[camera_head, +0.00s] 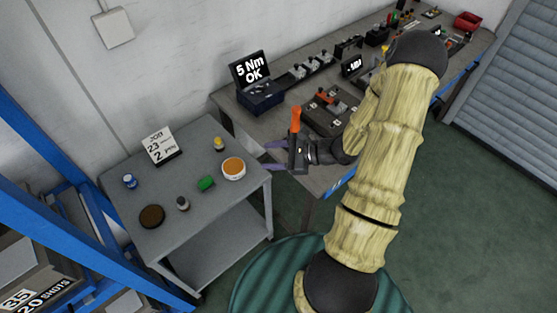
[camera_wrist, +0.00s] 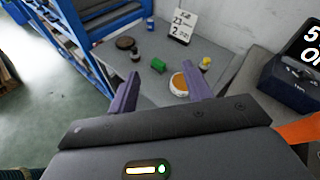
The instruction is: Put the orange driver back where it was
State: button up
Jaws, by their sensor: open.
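The orange driver's handle (camera_head: 295,119) stands upright just beside my gripper (camera_head: 269,155) in the head view, near the bench's left end. Its lower part is hidden or merges with the dark gripper body, so I cannot tell what it rests in. An orange shape, probably the same handle (camera_wrist: 299,131), shows at the right edge of the wrist view, outside the fingers. My gripper also shows in the wrist view (camera_wrist: 160,72), its two purple fingers spread with nothing between them. It points left over the gap towards the grey cart.
The grey cart (camera_head: 215,196) holds a white tub with orange contents (camera_head: 233,169), a green block (camera_head: 206,184), a date sign (camera_head: 161,146) and small bottles. A torque display box (camera_head: 260,95) and a dark tray (camera_head: 325,124) with an orange-topped item stand on the bench.

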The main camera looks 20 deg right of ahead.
jog(key=s+a+r+n+g+h, duration=0.2)
jog(key=s+a+n+g+h, duration=0.15)
jog(key=s+n, duration=0.2)
jog(key=s+a+r+n+g+h, duration=0.2)
jog(key=s+n+g, duration=0.3)
jog(key=n, duration=0.1)
notch_tip(320, 180, up, 8)
jog(key=d+n+t+h, duration=0.2)
jog(key=n+h, duration=0.4)
jog(key=n, duration=0.3)
jog(key=shift+s+d+n+t, duration=0.2)
jog(key=shift+n+t, duration=0.15)
jog(key=shift+t, duration=0.4)
jog(key=shift+h, duration=0.25)
